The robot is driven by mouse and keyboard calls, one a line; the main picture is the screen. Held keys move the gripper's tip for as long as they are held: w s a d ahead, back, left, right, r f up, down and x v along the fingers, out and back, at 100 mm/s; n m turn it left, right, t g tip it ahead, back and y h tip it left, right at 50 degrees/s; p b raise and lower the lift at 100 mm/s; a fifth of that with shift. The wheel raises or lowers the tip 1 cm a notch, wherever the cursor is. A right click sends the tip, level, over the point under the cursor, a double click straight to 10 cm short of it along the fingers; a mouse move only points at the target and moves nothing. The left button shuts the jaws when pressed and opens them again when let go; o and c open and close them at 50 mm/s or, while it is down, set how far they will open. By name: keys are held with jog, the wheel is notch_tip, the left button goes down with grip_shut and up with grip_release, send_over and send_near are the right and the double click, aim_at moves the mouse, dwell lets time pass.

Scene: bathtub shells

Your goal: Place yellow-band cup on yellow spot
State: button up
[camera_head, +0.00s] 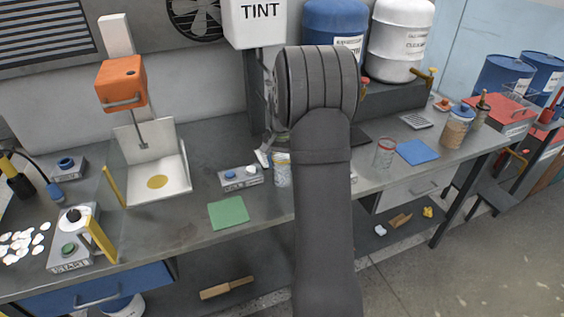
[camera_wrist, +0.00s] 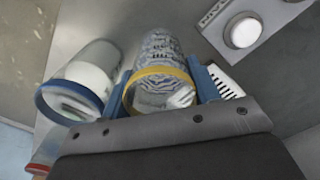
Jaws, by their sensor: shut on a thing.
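The yellow-band cup (camera_wrist: 161,88) is clear, with a yellow ring at its near rim in the wrist view. My gripper (camera_wrist: 160,90) is shut on it, a blue finger on each side. In the head view the cup (camera_head: 282,172) shows just left of my arm, which hides much of the gripper. I cannot tell whether the cup touches the bench. The yellow spot (camera_head: 157,182) is a flat disc on the white tray of the orange-headed machine, to the left, and is bare.
A blue-band cup (camera_wrist: 82,85) stands close beside the held cup. A clear red-rimmed cup (camera_head: 384,153) is right of my arm. A button box (camera_head: 241,176) and green mat (camera_head: 228,213) lie toward the spot. The orange machine head (camera_head: 121,84) hangs above the tray, with a stirrer rod.

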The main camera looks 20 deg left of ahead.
jog(key=o, duration=0.9)
jog(key=shift+c, duration=0.2)
jog(key=shift+o, duration=0.2)
notch_tip(320, 180, up, 12)
jog(key=shift+r, duration=0.15)
